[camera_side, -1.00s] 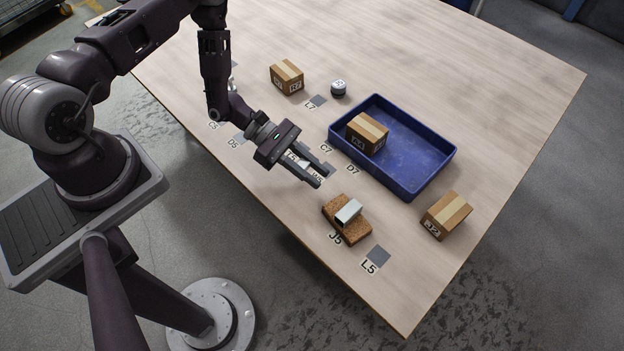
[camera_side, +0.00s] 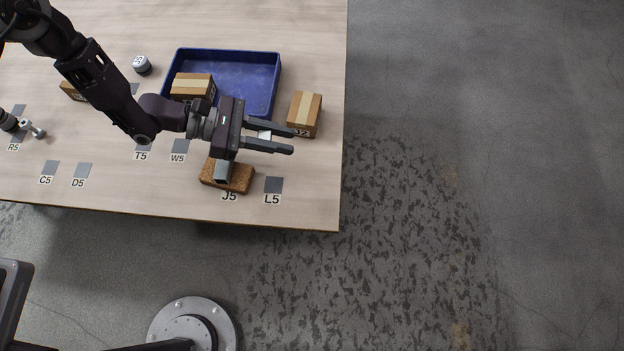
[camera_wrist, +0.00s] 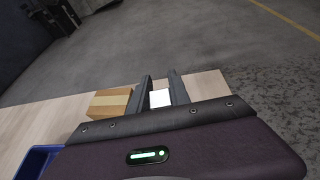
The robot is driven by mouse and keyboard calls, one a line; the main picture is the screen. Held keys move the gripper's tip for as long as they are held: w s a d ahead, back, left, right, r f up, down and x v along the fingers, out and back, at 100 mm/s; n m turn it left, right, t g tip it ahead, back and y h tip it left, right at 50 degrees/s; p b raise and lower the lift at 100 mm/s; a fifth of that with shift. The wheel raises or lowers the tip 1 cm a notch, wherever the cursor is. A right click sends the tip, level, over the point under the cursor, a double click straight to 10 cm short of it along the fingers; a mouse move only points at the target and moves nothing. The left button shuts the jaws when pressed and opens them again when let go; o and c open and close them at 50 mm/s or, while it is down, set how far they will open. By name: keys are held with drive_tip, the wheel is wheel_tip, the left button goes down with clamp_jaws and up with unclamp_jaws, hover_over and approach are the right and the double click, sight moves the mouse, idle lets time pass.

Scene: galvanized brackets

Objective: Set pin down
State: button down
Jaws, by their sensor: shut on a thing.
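My gripper (camera_side: 292,141) is in the air over the right part of the table, with its fingers pointing right. It is shut on a small pale piece, which I take as the pin (camera_side: 264,134), between its fingers. In the wrist view the pin (camera_wrist: 160,98) shows as a white face between the two fingers (camera_wrist: 160,78). Its full shape is hidden. A brown cork-like block (camera_side: 240,180) lies at the J5 label, with a silver metal piece (camera_side: 222,170) on it, partly behind my gripper. The grey L5 square (camera_side: 273,185) is bare.
A blue tray (camera_side: 262,62) holds a cardboard box (camera_side: 192,84). Another box (camera_side: 306,113) stands just beyond the fingers. A small round grey object (camera_side: 142,65) and metal parts (camera_side: 33,129) are further left. The table's front edge (camera_side: 290,226) is near L5.

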drive_tip(key=r, duration=0.2)
hover_over(329, 185)
drive_tip(key=shift+m+g, duration=0.3)
drive_tip(key=shift+g, duration=0.1)
wheel_tip(329, 185, down, 10)
drive_tip(key=shift+r, duration=0.15)
drive_tip(key=shift+f, duration=0.4)
drive_tip(key=shift+f, duration=0.1)
drive_tip(key=c, duration=1.2)
unclamp_jaws()
drive_tip(key=shift+r, duration=0.2)
drive_tip(key=v, duration=1.2)
